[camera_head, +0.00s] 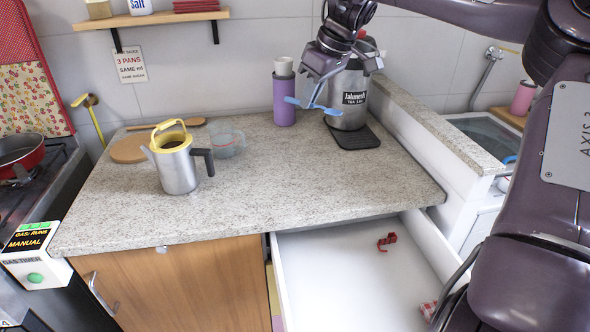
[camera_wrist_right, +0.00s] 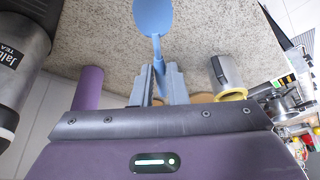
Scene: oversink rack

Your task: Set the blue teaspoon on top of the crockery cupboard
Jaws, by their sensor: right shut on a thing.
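My right gripper (camera_head: 318,88) is shut on the blue teaspoon (camera_head: 326,109) and holds it over the back right of the granite counter, in front of the steel tea canister. In the right wrist view the spoon's bowl (camera_wrist_right: 152,16) points away from the fingers (camera_wrist_right: 159,82), with the handle between them. The spoon appears above the counter, with nothing visibly touching it. The granite worktop (camera_head: 270,190) tops a cupboard with a wooden door (camera_head: 180,285). No label marks it as the crockery cupboard. My left gripper is out of view.
The steel canister (camera_head: 350,85) stands on a black mat (camera_head: 365,145), beside a purple cylinder (camera_head: 284,100). A kettle (camera_head: 177,165), a clear bowl (camera_head: 226,143) and a round board (camera_head: 128,150) are at left. An open white drawer (camera_head: 340,275) juts out at front. The worktop's middle and front are clear.

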